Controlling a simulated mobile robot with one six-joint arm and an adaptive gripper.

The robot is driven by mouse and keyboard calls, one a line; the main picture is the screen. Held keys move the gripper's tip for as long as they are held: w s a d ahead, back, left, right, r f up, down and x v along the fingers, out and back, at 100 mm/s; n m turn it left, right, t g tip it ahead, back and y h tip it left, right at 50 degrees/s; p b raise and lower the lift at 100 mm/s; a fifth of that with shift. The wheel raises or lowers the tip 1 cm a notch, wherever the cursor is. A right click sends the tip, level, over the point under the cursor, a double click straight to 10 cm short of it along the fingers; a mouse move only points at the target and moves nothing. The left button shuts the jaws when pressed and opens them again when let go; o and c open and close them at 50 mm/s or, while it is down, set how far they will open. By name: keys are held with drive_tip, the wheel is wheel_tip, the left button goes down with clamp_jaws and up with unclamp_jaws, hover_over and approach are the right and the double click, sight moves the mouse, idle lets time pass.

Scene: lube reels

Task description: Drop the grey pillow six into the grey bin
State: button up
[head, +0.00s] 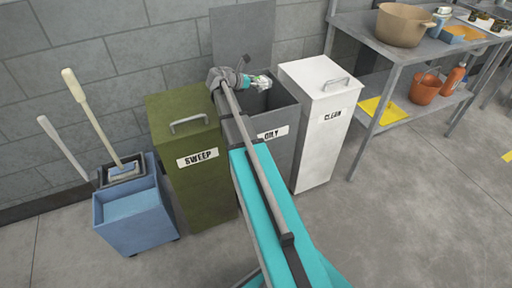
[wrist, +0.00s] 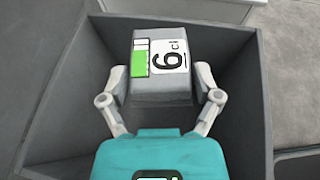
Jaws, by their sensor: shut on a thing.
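The grey pillow six (wrist: 160,88) is a grey block with a white label reading 6 and a green strip. My gripper (wrist: 160,78) is shut on it, one finger on each side, in the wrist view. The grey bin (wrist: 251,75) is open below, its walls around the pillow in the picture. In the head view the grey bin (head: 287,150) has the label OILY and its lid stands up at the back. My gripper (head: 256,82) is over its opening there, and the pillow shows only small. The bin's floor is mostly hidden.
A green bin (head: 205,178) labelled SWEEP stands to the left and a white bin (head: 318,150) labelled CLEAN to the right, both with lids shut. A blue mop bucket (head: 130,225) is far left. A metal table (head: 385,45) with pots is at the right.

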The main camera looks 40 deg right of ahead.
sight(257, 89)
drive_tip(key=shift+f+b, duration=1.3)
drive_tip(key=shift+f, duration=0.35)
drive_tip(key=o, duration=1)
drive_tip(key=shift+c, duration=0.2)
drive_tip(key=shift+r, duration=0.15)
